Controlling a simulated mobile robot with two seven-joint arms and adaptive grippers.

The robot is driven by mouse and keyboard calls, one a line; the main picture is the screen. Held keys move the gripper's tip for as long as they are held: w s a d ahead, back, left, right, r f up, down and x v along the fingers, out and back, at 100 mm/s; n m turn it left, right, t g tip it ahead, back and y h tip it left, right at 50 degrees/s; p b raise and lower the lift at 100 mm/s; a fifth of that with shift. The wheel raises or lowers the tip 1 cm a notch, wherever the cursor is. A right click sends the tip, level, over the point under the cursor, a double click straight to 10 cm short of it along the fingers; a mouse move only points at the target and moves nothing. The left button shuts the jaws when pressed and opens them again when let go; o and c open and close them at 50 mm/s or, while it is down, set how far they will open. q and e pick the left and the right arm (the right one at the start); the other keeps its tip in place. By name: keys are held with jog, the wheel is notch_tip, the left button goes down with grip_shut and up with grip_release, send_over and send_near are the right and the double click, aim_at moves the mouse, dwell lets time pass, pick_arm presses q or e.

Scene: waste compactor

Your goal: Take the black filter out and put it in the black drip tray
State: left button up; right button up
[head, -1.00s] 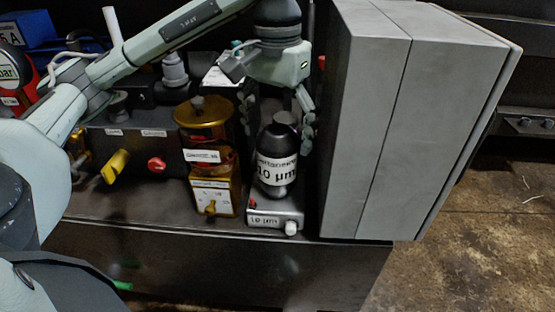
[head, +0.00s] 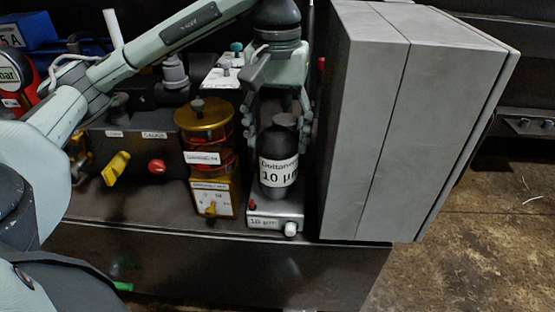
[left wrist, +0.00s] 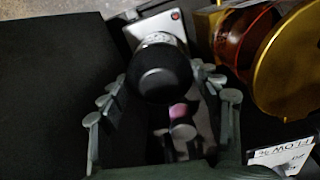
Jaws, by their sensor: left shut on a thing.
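The black filter (head: 279,146) is a dark bottle-shaped cartridge with a white "10 µm" label. It stands upright at the small silver base (head: 262,222) beside the grey cabinet. My left gripper (head: 279,126) is at the filter's upper part, with a finger on each side, shut on it. In the left wrist view the filter's round dark end (left wrist: 158,74) shows between the fingers (left wrist: 160,95). Whether the filter touches its base is not clear. I cannot make out the black drip tray. My right gripper is out of view.
A large grey cabinet (head: 375,120) stands close on the right. An amber glass unit (head: 206,150) with a gold lid stands close on the left. A yellow lever (head: 116,168) and a red knob (head: 157,166) are further left. The floor at right is open.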

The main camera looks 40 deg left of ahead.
pick_arm(q)
jog(key=shift+a+n, duration=0.1)
jog(key=shift+n, duration=0.5)
jog(key=n, duration=0.5)
jog(key=shift+p, duration=0.35)
jog(key=n, duration=0.3)
jog(key=shift+n+p, duration=0.3)
jog(key=shift+p, duration=0.1)
jog(key=shift+n, duration=0.8)
